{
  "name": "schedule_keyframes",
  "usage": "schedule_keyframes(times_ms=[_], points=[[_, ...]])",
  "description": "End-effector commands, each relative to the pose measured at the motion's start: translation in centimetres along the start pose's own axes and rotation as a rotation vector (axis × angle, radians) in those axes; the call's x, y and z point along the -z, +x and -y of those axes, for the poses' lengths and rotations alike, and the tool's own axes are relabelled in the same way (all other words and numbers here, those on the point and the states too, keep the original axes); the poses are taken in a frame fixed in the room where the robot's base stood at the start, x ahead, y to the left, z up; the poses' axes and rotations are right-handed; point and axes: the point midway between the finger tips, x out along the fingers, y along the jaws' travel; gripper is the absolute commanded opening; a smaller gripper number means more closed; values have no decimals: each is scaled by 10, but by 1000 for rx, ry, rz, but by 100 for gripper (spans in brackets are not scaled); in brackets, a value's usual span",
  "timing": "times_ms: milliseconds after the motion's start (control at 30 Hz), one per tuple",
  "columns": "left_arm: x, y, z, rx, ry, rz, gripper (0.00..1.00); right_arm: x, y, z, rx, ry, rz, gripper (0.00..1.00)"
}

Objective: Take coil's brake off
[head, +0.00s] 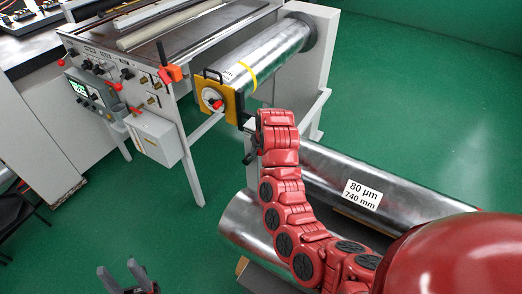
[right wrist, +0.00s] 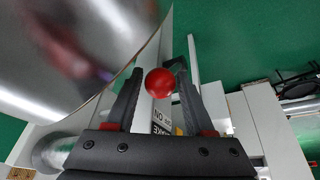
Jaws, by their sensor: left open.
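A silver foil coil (head: 275,52) with a yellow band sits on its shaft beside the machine in the head view. A yellow plate (head: 229,103) with a black handle and a red-centred hub is at its near end. In the right wrist view a red ball knob (right wrist: 159,84) stands between the two fingers of my right gripper (right wrist: 159,72), which are open with a small gap on each side. In the head view my right arm mostly hides that gripper. My left gripper (head: 127,278) is open and empty at the bottom left.
A large foil roll labelled 80 µm, 740 mm (head: 400,196) lies below and right of my right arm, with another roll (head: 238,222) beside it. The machine's control panel (head: 92,93) and grey box (head: 155,137) are at the left. Green floor (head: 440,100) is open at the right.

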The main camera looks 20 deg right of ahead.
Motion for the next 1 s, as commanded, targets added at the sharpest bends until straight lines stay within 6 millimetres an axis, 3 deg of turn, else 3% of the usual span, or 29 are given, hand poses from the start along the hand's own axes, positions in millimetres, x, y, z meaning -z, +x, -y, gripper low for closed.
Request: schedule_keyframes(times_ms=[33,267,300,1000], points=[[0,0,0,0,0,0,50,0,0,0,0,0,0,43],[0,0,0,0,0,0,50,0,0,0,0,0,0,2],[0,0,0,0,0,0,50,0,0,0,0,0,0,0],[0,0,0,0,0,0,50,0,0,0,-1,0,0,0]])
